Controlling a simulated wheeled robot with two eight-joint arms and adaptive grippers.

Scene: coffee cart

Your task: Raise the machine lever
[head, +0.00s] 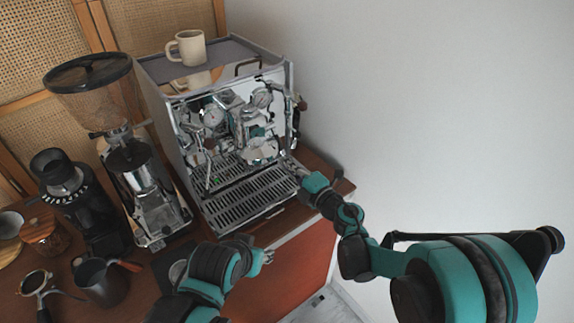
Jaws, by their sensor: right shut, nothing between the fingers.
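The espresso machine (225,125) stands at the back of the cart, with a shiny chrome front and a slatted drip tray (250,198). I cannot clearly pick out its lever among the crowded, reflective chrome parts around the group head (258,135). My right gripper (293,165) is shut and empty. It is at the machine's front right, by the right end of the drip tray; I cannot tell whether it touches the machine. My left gripper (268,257) is in front of the machine, near the counter's front edge, and its fingers are too small to read.
A cream mug (187,47) sits on the machine's top. A large grinder (140,170) and a smaller black grinder (75,195) stand to the left. A dark pitcher (101,284) and a portafilter (36,284) are at the lower left. A bare wall is on the right.

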